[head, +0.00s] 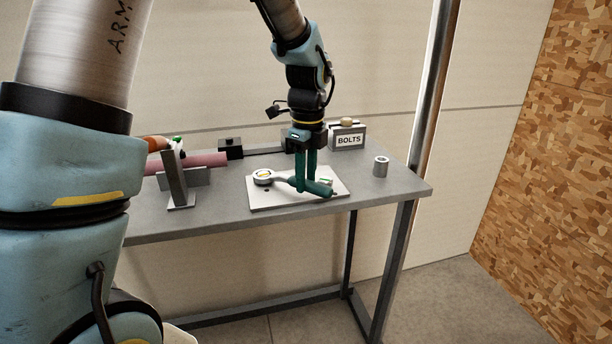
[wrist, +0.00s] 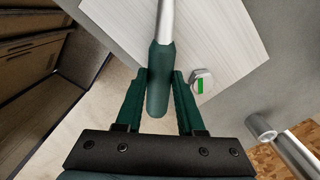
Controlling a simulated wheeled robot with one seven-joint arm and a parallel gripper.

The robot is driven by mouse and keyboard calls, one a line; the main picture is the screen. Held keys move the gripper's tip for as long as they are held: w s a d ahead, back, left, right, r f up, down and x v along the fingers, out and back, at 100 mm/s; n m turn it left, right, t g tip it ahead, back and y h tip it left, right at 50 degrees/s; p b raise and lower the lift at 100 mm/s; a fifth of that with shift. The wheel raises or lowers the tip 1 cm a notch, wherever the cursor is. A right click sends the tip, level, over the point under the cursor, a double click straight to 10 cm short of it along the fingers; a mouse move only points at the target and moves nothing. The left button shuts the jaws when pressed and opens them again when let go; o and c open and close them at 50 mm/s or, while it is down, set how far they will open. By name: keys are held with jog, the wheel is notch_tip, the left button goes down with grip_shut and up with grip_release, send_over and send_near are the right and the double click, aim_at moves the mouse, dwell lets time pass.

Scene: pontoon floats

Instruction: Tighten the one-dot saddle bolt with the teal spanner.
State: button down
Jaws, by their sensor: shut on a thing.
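The spanner lies over a pale plate (head: 282,200) on the grey bench, its teal handle (head: 320,188) pointing right. Its silver ring end (head: 263,177) sits at a bolt with a yellow mark on the left of the plate; whether it is fully seated, I cannot tell. My gripper (head: 311,186) points down and is shut on the teal handle, which also shows between the fingers in the wrist view (wrist: 160,82). A second bolt with a green mark (wrist: 201,82) stands on the plate beside the handle. No dots are readable on either bolt.
A grey box labelled BOLTS (head: 348,138) stands at the back of the bench. A grey cylinder (head: 380,166) stands near the right end. A pink bar (head: 206,160) and an upright metal bracket (head: 177,182) are at the left. The bench front right is clear.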

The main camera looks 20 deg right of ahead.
jog(key=shift+s+a, duration=0.1)
jog(key=shift+s+a+m, duration=0.2)
jog(key=shift+a+m, duration=0.15)
jog(key=shift+m, duration=0.15)
jog(key=shift+a, duration=0.15)
dwell(0.4)
jog(key=shift+s+a+m+p, duration=0.3)
jog(key=shift+a+m, duration=0.1)
jog(key=shift+m, duration=0.1)
jog(key=shift+a, duration=0.2)
jog(key=shift+s+a+m, duration=0.15)
jog(key=shift+a+m, duration=0.15)
jog(key=shift+m, duration=0.2)
jog(key=shift+a+p, duration=0.2)
jog(key=shift+p, duration=0.2)
jog(key=shift+s+a+m, duration=0.2)
jog(key=shift+a+m, duration=0.15)
jog(key=shift+m, duration=0.15)
